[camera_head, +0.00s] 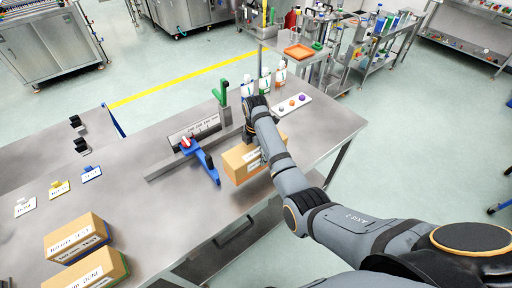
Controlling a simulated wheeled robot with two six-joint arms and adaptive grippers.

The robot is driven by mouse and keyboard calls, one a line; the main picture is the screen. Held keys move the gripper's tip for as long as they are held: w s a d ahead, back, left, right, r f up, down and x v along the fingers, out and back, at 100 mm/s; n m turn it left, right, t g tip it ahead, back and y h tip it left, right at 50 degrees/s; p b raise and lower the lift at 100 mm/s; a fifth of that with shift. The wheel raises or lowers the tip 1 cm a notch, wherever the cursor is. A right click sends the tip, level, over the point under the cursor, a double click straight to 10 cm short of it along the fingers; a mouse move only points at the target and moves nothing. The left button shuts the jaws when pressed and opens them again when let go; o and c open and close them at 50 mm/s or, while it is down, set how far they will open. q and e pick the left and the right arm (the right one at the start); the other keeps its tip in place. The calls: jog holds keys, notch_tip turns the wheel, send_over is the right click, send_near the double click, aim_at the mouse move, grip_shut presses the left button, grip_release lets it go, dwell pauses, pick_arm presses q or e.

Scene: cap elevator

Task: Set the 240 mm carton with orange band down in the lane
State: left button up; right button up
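A brown carton (239,165) with a white label is at the right front of the steel table, under my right wrist. A metal rail with a ruled scale (197,131) runs behind and left of the carton. A blue stop with a red part (206,162) stands at the rail, left of the carton. I cannot tell the lane's exact limits. My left gripper is out of view.
Two labelled cartons (79,238) stand at the front left. Three small cards (58,188) lie behind them. A green post (223,93), several bottles (265,84) and a white strip with coloured caps (293,104) are at the back. The table's middle left is clear.

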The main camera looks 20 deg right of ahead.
jog(key=shift+w+d, duration=0.1)
jog(key=shift+w, duration=0.05)
jog(key=shift+f, duration=0.25)
jog(key=shift+f+b, duration=1.3)
jog(key=shift+f, duration=1.85)
jog(key=shift+f+b, duration=0.55)
jog(key=shift+f, duration=0.8)
jog(key=o, duration=1.8)
jog(key=shift+c, duration=0.2)
